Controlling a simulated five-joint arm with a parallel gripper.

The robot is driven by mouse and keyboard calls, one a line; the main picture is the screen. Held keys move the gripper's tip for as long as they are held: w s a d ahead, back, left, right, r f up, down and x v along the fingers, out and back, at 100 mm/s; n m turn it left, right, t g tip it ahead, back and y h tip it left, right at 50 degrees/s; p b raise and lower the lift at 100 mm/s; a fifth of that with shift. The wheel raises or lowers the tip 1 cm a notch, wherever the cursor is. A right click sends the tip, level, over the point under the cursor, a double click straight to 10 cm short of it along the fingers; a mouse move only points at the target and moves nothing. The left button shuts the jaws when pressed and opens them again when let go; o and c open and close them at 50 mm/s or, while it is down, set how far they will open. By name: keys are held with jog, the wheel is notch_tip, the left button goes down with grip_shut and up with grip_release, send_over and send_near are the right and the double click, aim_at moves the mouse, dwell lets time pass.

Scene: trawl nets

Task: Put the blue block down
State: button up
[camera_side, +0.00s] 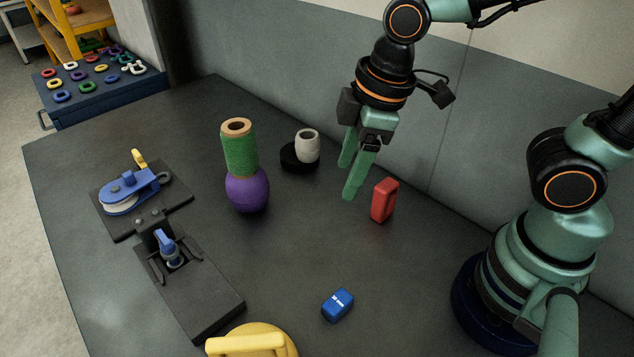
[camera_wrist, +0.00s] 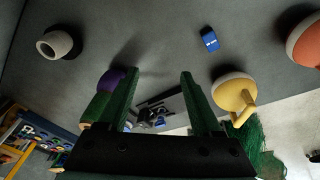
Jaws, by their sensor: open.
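The blue block (camera_side: 338,305) lies on the dark table near the front middle in the side view, with white lettering on it. It also shows in the wrist view (camera_wrist: 210,40), lying alone on the table beyond the fingers. My gripper (camera_side: 352,176) is open and empty, raised above the table towards the back. In the wrist view its two green fingers (camera_wrist: 158,82) stand apart with nothing between them. The block is well apart from my gripper and touches nothing but the table.
A red block (camera_side: 384,200) stands near my gripper. A purple ball with a green spool (camera_side: 247,188), a white cup on a black disc (camera_side: 306,146), a blue pulley (camera_side: 130,190), a dark fixture (camera_side: 190,285) and a yellow handled object (camera_side: 250,343) stand around. The table centre is clear.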

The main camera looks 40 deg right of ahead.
jog(key=w+d+r+m+t, duration=0.1)
jog(key=d+r+m, duration=0.2)
jog(key=d+m, duration=0.2)
jog(key=w+d+r+m+t+h, duration=0.1)
jog(key=d+r+m+t, duration=0.1)
jog(key=d, duration=0.5)
jog(key=r+m, duration=0.1)
jog(key=m, duration=0.1)
jog(key=shift+d+m, duration=0.15)
jog(key=shift+m, duration=0.25)
